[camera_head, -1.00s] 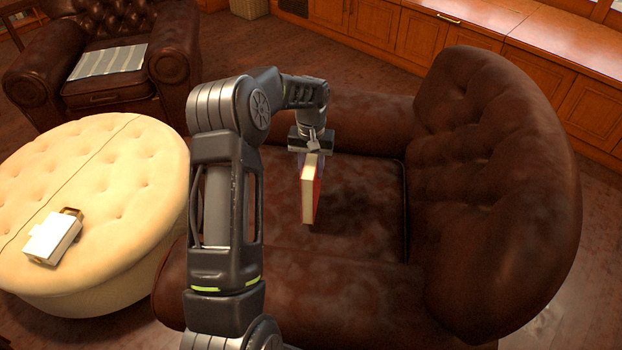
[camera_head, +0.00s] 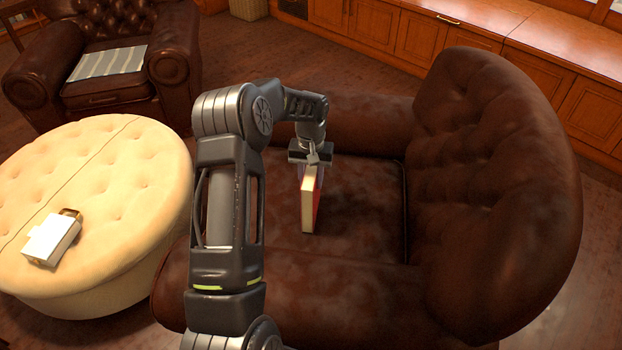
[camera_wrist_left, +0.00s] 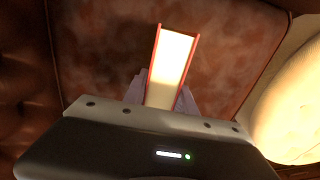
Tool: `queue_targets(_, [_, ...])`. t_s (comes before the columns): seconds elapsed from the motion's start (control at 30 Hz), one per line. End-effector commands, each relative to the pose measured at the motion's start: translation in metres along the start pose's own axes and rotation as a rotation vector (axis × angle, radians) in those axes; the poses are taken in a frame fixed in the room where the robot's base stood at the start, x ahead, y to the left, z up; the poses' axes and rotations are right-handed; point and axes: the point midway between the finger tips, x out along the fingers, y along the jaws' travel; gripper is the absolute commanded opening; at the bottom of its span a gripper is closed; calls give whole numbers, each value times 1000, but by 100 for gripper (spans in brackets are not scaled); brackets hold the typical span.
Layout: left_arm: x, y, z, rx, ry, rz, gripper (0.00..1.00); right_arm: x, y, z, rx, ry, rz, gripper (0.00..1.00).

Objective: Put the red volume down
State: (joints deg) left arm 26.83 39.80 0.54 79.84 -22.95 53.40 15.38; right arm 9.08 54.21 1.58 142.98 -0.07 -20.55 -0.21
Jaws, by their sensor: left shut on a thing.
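The red volume (camera_head: 311,200) hangs upright below my left gripper (camera_head: 312,168), over the seat of the brown leather armchair (camera_head: 360,215). Its cream page edge faces the head camera and its red cover shows on the right. In the left wrist view the volume (camera_wrist_left: 171,65) stands between the two fingers of my left gripper (camera_wrist_left: 162,95), which is shut on it. The seat lies beneath it; whether its lower edge touches the seat I cannot tell. My right gripper is not in view.
A round cream tufted ottoman (camera_head: 110,240) stands at left, with a white box-like object (camera_head: 52,240) on it. Another brown armchair (camera_head: 110,95) with a striped cloth (camera_head: 108,62) is behind. The near armchair's high back (camera_head: 500,190) rises at right. Wooden cabinets (camera_head: 430,38) line the back.

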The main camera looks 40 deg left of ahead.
Motion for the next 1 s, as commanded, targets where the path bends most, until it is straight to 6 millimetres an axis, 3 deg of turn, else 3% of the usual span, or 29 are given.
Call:
queue_targets(0.27, [0,0,0,0,0,0,54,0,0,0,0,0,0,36])
queue_targets(0.67, [-7,0,0,0,2,0,54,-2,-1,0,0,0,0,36])
queue_targets(0.83, [-30,0,-1,-1,4,1,54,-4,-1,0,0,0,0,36])
queue_targets(1.0, [-66,0,-1,1,5,1,54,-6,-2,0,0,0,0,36])
